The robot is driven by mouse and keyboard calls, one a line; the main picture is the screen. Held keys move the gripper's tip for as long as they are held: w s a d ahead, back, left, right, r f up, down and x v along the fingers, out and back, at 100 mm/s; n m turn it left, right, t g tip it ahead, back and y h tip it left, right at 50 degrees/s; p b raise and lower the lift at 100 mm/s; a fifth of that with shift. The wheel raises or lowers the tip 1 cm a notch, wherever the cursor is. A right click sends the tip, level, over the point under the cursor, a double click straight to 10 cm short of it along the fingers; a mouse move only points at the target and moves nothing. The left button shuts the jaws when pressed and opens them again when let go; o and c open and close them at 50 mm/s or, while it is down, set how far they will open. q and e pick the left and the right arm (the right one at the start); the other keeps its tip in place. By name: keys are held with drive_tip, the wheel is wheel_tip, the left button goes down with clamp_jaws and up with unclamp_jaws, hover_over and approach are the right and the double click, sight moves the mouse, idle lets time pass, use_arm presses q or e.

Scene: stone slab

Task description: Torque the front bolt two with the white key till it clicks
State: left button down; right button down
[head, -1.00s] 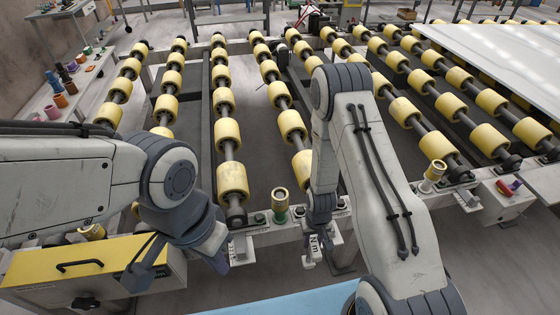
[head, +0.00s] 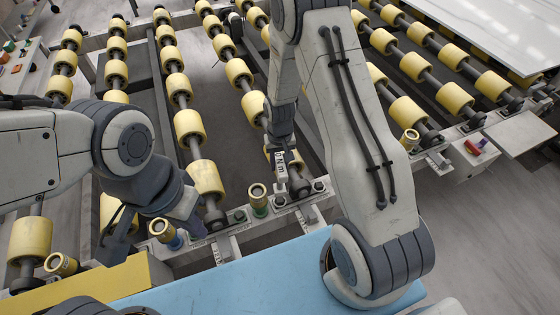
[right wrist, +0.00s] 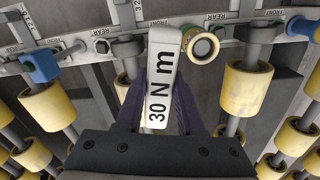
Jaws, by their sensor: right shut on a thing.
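The white key (head: 281,166) is in my right gripper (head: 280,138), over the front rail just right of a green-based brass cup. In the right wrist view the key (right wrist: 163,75) reads "30 N m" and stands between the shut fingers. Its far end reaches the rail and hides what lies under it; I cannot tell whether it touches a bolt. Dark bolts sit along the rail, one (head: 240,215) left of the green-based cup and one (head: 318,186) right of the key. My left gripper (head: 150,235) is open and empty by the rail at left, its fingers apart.
Brass cups with a green base (head: 258,200) and a blue base (head: 163,230) stand on the rail. FRONT and REAR labels (right wrist: 255,14) mark it. Yellow rollers (head: 189,128) fill the conveyor behind. A blue surface (head: 225,280) lies in front; a white slab (head: 480,35) rests at right.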

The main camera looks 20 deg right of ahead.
drive_tip(key=shift+s+a+f+b, duration=0.1)
drive_tip(key=shift+f+b, duration=0.2)
drive_tip(key=shift+f, duration=0.1)
drive_tip(key=b, duration=0.3)
hover_over(279, 189)
drive_tip(key=shift+w+d+f, duration=0.1)
drive_tip(key=shift+d+f, duration=0.05)
drive_tip(key=shift+f, duration=0.95)
drive_tip(key=shift+w+d+f, duration=0.1)
drive_tip(key=shift+f, duration=0.95)
drive_tip(key=shift+f+b, duration=0.65)
drive_tip(key=shift+f, duration=0.15)
drive_tip(key=m, duration=0.3)
drive_tip(key=shift+m, duration=0.4)
drive_tip(key=m, duration=0.3)
drive_tip(key=shift+m, duration=0.4)
drive_tip(key=m, duration=0.7)
drive_tip(key=shift+w+a, duration=0.1)
drive_tip(key=shift+r+p, duration=1.6)
drive_tip(key=shift+r, duration=0.2)
